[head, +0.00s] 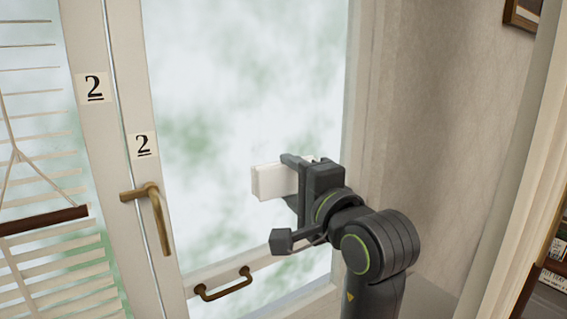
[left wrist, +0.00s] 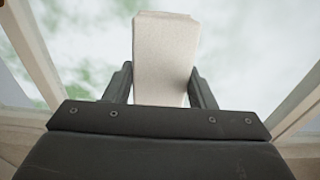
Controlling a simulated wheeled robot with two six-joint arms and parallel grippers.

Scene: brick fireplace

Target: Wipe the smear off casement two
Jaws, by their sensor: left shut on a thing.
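Casement two (head: 247,105) is a white-framed window with a "2" label (head: 143,145) on its left stile. A second "2" label (head: 94,88) is on the frame post beside it. My left gripper (head: 290,180) is in front of the lower right part of the pane, shut on a white block-shaped pad (head: 268,182). The pad sticks out to the left of the fingers. In the left wrist view the pad (left wrist: 163,50) stands between both fingers, facing the glass. I cannot tell whether it touches the pane. No smear stands out clearly from the blurred white and green. My right gripper is not in view.
A brass lever handle (head: 155,215) is on the left stile, and a brass pull (head: 224,284) is on the bottom rail. Slatted blinds (head: 55,170) hang at the left. A plaster wall (head: 450,130) and a bookshelf (head: 552,262) are at the right.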

